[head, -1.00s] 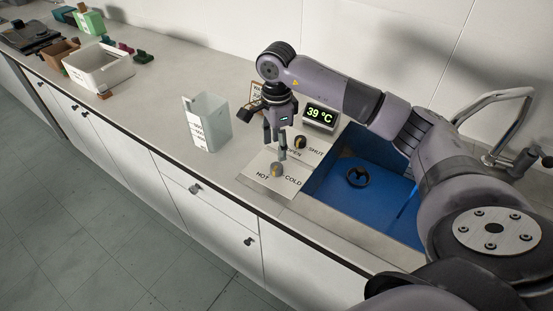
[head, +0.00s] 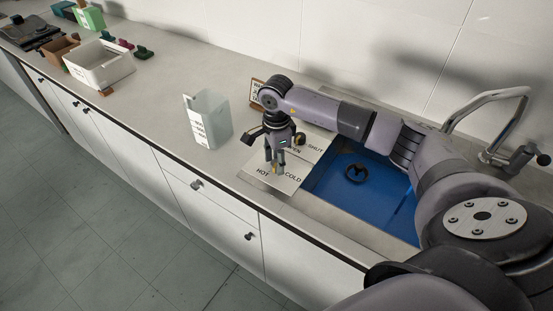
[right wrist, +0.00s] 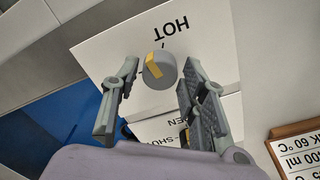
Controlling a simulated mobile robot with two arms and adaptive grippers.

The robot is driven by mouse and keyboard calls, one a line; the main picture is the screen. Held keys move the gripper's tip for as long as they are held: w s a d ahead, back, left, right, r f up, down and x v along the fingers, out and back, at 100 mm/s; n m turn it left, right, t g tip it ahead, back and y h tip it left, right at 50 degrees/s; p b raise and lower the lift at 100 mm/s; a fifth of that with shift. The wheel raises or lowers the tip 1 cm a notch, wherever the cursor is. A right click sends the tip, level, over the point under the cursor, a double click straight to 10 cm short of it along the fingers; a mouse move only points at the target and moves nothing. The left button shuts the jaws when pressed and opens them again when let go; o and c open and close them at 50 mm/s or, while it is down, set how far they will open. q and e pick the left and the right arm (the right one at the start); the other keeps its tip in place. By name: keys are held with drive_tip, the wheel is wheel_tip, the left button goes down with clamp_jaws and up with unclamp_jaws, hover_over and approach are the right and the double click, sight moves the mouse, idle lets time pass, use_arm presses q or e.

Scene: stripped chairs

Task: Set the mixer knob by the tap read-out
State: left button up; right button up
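The mixer knob (right wrist: 160,70) is a grey round knob with a yellow bar, on a white HOT/COLD plate (right wrist: 105,55) in the right wrist view. The tap read-out is hidden behind my right arm in the head view. My left gripper is out of view.
The OPEN/SHUT knob (head: 300,139) is close behind. A translucent jug (head: 208,122) stands to the left, and a wood-framed sign (head: 258,91) at the back. The blue sink (head: 325,191) holds a dark ring-shaped thing (head: 356,173); the tap (head: 485,98) is right.

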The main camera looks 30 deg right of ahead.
drive_tip(key=c, duration=0.8)
drive_tip(key=n+b, duration=0.1)
drive_tip(key=b, duration=0.1)
drive_tip(key=shift+f+b, duration=0.2)
drive_tip(key=shift+b, duration=0.2)
drive_tip(key=shift+r+n+b, duration=0.2)
drive_tip(key=shift+n+b, duration=0.2)
drive_tip(key=shift+n, duration=0.3)
drive_tip(key=shift+r, duration=0.1)
drive_tip(key=o, duration=1.1)
drive_tip(key=shift+o, duration=0.2)
